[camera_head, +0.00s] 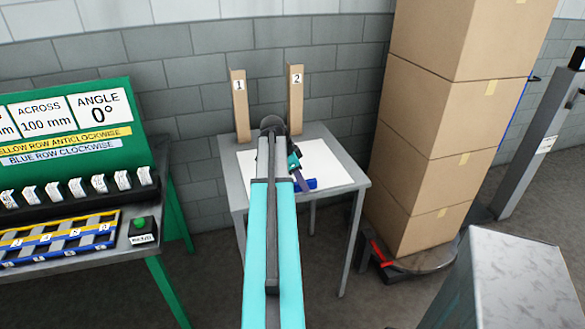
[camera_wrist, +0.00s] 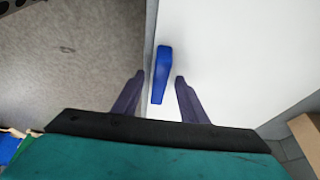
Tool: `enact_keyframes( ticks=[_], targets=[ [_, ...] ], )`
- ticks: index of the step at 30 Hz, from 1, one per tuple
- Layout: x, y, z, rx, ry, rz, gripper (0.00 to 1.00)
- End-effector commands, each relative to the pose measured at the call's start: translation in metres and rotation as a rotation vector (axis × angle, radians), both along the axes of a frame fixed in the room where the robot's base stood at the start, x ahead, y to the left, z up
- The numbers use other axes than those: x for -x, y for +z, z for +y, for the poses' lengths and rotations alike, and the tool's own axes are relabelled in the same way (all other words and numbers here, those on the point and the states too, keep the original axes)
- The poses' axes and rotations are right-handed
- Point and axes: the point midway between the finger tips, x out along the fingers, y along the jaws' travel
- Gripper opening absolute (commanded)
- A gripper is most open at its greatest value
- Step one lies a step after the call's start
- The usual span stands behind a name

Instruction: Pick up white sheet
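The white sheet (camera_head: 327,165) lies flat on a small grey table (camera_head: 236,199). It also fills much of the right of the wrist view (camera_wrist: 235,70). A small blue piece (camera_head: 312,184) is at the sheet's near edge; in the wrist view the blue piece (camera_wrist: 161,72) shows upright in the picture, at the sheet's left border. My gripper (camera_head: 301,182) is over the near part of the sheet. In the wrist view my gripper's two dark fingers (camera_wrist: 159,78) stand apart, one on each side of the blue piece. I cannot tell whether they touch it. My arm hides part of the sheet and table.
Wooden posts marked 1 (camera_head: 240,108) and 2 (camera_head: 295,100) stand at the table's back. Stacked cardboard boxes (camera_head: 425,140) rise to the right. A green workstation (camera_head: 95,165) with yellow and blue rows stands left. A grey block (camera_head: 515,285) is at front right.

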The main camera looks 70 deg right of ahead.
Motion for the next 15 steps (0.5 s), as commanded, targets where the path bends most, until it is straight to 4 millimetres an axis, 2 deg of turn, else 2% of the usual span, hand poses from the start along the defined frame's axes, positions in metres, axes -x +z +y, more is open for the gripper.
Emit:
enact_keyframes(
  ticks=[4,15],
  targets=[
    [0.0025,-0.0064,-0.0013,-0.001,0.000,0.000,0.39],
    [0.0032,-0.0072,-0.0021,0.000,-0.001,0.000,0.39]
  ],
)
